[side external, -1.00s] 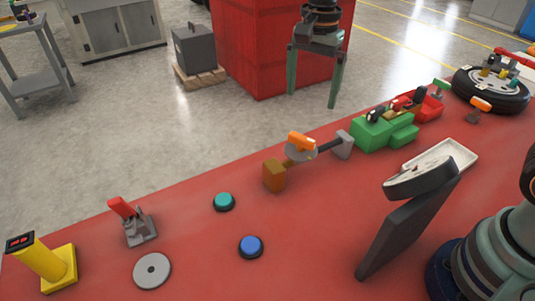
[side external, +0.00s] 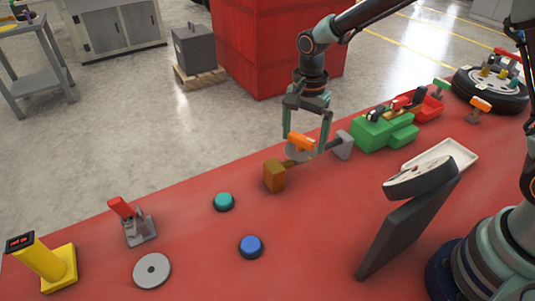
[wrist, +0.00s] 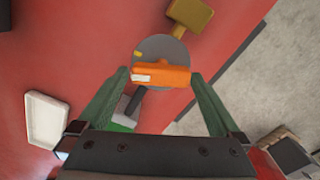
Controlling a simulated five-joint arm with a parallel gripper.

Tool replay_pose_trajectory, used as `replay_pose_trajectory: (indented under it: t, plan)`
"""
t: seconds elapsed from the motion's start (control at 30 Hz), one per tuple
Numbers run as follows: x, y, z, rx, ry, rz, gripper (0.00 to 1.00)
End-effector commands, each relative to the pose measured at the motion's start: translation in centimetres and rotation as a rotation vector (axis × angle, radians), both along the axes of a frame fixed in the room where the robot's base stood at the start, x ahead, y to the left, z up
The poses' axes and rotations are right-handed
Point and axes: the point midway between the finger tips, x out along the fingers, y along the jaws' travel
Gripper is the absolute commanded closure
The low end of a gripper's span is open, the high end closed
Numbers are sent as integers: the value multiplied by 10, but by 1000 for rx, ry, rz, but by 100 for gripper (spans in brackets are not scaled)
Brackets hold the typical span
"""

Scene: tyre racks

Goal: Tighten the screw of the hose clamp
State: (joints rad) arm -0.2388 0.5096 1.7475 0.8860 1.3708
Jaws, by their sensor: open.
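The hose clamp's screw appears to be the orange handle (side external: 302,141), which sits on a grey disc (side external: 298,155) near the table's far edge. A brown block (side external: 274,176) and a grey block (side external: 342,144) stand at either side of the disc. My gripper (side external: 305,150) is open, its green fingers pointing down on either side of the orange handle. In the wrist view the orange handle (wrist: 160,76) lies between the fingertips and shows a white patch at its left end. I cannot tell whether the fingers touch it.
A green box (side external: 380,133) and a red bin (side external: 425,105) stand to the right. A white tray (side external: 455,155) and a dark tilted panel (side external: 405,230) are at front right. Teal (side external: 223,201) and blue (side external: 251,246) buttons lie left, with open red table around them.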

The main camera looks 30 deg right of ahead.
Motion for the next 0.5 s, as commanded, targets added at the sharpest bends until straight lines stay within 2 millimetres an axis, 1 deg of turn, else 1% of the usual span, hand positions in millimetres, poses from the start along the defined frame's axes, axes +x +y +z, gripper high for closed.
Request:
replay_pose_trajectory:
  t: [0.1,0.37,0.4,0.47,0.5]
  plan:
    - [0,0,-4,0,-1,0,0]
    - [0,0,-5,0,-1,0,0]
    - [0,0,-5,0,-1,0,15]
    - [0,0,-5,0,-1,0,38]
    - [0,0,-5,0,-1,0,54]
